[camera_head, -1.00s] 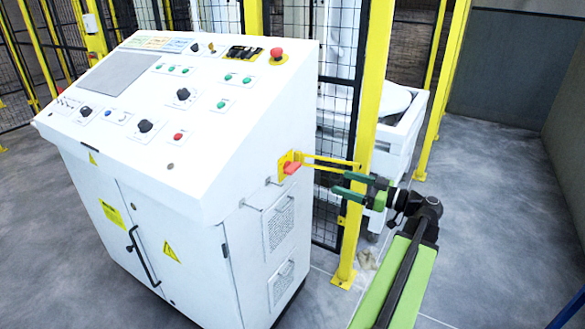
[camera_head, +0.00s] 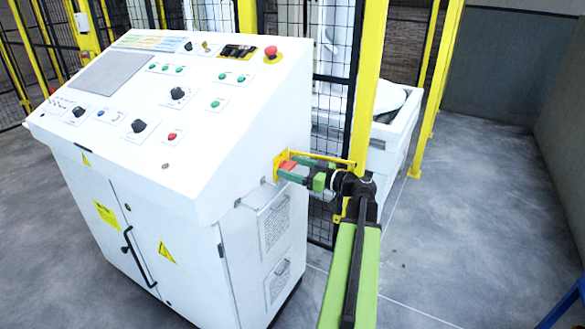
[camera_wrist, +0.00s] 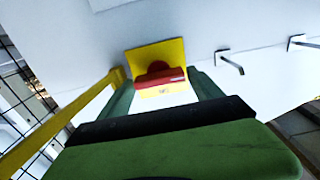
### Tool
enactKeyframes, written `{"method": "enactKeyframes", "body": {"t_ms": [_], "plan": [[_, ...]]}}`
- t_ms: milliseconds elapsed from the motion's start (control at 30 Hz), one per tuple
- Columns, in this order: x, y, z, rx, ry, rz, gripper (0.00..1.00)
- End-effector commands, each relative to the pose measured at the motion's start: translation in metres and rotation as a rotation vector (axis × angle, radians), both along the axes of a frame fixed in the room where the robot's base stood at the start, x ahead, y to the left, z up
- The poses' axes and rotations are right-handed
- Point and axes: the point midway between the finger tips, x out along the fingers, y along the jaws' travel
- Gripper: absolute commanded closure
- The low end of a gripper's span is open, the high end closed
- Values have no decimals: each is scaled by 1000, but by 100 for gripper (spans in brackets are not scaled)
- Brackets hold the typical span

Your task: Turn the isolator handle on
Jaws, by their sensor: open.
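The isolator handle (camera_head: 287,165) is red and sits on a yellow plate on the right side of the white control cabinet (camera_head: 240,160). In the wrist view the red handle (camera_wrist: 160,77) lies crosswise on its yellow plate (camera_wrist: 158,54). My gripper (camera_head: 298,173) is at the handle, its green fingers pointing at the cabinet side. In the wrist view my gripper (camera_wrist: 163,82) is open, with one finger on each side of the handle. I cannot tell whether either finger touches it.
A yellow post (camera_head: 368,85) with black mesh fencing stands just behind my gripper. A yellow bar (camera_head: 322,158) runs beside the handle plate. Metal hooks (camera_wrist: 230,62) stick out of the cabinet side. The grey floor (camera_head: 455,220) at the right is clear.

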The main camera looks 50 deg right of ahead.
Motion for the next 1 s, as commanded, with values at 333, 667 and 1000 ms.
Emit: {"method": "enactKeyframes", "body": {"t_ms": [333, 667, 1000], "plan": [[0, 0, 0, 0, 0, 0, 56], [0, 0, 0, 10, 2, 1, 75], [0, 0, 0, 162, 40, 1, 75]]}}
